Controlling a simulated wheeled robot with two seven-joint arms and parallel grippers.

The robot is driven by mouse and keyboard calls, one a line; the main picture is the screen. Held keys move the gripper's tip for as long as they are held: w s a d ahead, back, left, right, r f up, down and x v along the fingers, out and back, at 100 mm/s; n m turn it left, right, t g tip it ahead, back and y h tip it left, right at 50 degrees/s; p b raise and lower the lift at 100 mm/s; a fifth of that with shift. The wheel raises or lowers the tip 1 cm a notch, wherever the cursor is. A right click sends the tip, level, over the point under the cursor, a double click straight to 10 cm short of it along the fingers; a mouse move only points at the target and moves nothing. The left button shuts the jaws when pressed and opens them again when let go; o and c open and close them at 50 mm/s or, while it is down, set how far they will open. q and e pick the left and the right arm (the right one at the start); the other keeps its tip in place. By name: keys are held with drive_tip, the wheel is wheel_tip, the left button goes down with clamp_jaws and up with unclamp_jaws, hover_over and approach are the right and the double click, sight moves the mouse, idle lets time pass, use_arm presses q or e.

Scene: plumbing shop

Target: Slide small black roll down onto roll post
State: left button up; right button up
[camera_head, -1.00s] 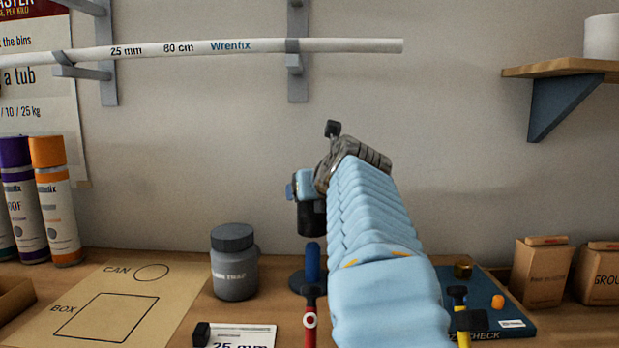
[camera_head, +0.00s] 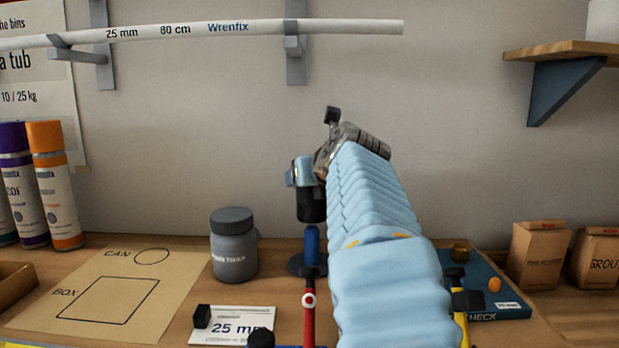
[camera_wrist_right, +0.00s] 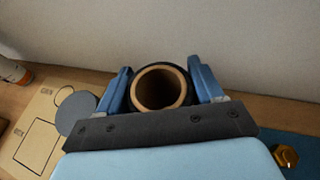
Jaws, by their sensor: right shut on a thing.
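The small black roll (camera_head: 311,205) hangs upright in my right gripper (camera_head: 305,172), whose arm covers the middle right of the head view. In the right wrist view the blue fingers of the gripper (camera_wrist_right: 162,85) are shut on both sides of the roll (camera_wrist_right: 190,93), and its brown core opening faces up. The blue roll post (camera_head: 312,246) stands on a dark round base (camera_head: 296,265) on the bench. The roll's lower edge is just above the post's top and looks roughly in line with it. The post is hidden in the wrist view. My left gripper is out of view.
A grey bottle (camera_head: 233,255) stands left of the post. A red-handled tool (camera_head: 309,318) lies in front of it. A paper template (camera_head: 150,262), spray cans (camera_head: 55,190) and a blue board (camera_head: 500,305) lie farther out. A white pipe (camera_head: 350,27) hangs on the wall.

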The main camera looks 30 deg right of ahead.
idle(0.6)
drive_tip(key=shift+f+b, duration=0.75)
drive_tip(key=shift+f, duration=0.45)
drive_tip(key=o, duration=1.2)
drive_tip(key=shift+o, duration=0.2)
drive_tip(key=v, duration=1.3)
drive_tip(key=shift+s+a+r, duration=0.2)
drive_tip(key=shift+s+a, duration=0.05)
drive_tip(key=shift+s, duration=0.1)
